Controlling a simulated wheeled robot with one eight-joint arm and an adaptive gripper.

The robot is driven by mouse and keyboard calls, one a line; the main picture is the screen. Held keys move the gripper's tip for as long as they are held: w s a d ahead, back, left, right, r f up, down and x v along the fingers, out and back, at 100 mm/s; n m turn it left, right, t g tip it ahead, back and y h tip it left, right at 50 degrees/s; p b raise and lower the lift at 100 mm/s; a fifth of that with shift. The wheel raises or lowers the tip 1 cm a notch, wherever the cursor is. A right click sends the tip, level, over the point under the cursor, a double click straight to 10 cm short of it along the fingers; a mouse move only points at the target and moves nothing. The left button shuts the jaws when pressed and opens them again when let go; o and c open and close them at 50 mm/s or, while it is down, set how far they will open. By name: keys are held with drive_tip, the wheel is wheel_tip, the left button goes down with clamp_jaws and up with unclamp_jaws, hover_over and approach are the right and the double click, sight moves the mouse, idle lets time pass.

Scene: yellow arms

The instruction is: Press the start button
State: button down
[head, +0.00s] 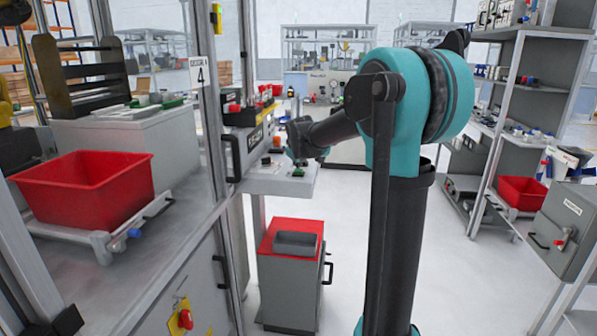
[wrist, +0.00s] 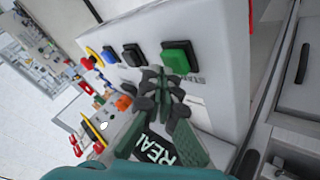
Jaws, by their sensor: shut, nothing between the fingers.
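The green start button (wrist: 180,57) stands out from a pale panel in the wrist view, at the end of a row of buttons. Part of a printed label shows beside it. My gripper (wrist: 162,76) is shut and empty, its fingertips just below and left of the green button in the picture. I cannot tell whether they touch it. In the head view the gripper (head: 298,158) is over the small pale control panel (head: 270,183), and a green spot (head: 298,172) shows just under it.
In the head view, a red-topped cabinet (head: 290,275) stands below the panel. A red bin (head: 85,187) is at left; shelving (head: 497,150) is at right.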

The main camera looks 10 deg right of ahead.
sight(299, 170)
drive_tip(key=shift+f, duration=0.4)
idle(0.4)
idle(0.4)
drive_tip(key=shift+r, duration=0.85)
drive_tip(key=shift+r, duration=2.55)
drive_tip(key=s+d+f+m+g, duration=0.1)
drive_tip(key=s+f+m, duration=0.1)
drive_tip(key=s+f, duration=0.7)
drive_tip(key=s+d+f+m+g, duration=0.1)
drive_tip(key=s+f, duration=0.8)
drive_tip(key=s, duration=0.9)
drive_tip(key=s+d+f+m+g+y, duration=0.1)
drive_tip(key=s+d+f+m+g, duration=0.1)
drive_tip(key=s+f, duration=0.8)
drive_tip(key=s+m+g, duration=0.1)
drive_tip(key=s+m, duration=0.1)
drive_tip(key=s, duration=0.1)
drive_tip(key=shift+s+m, duration=0.4)
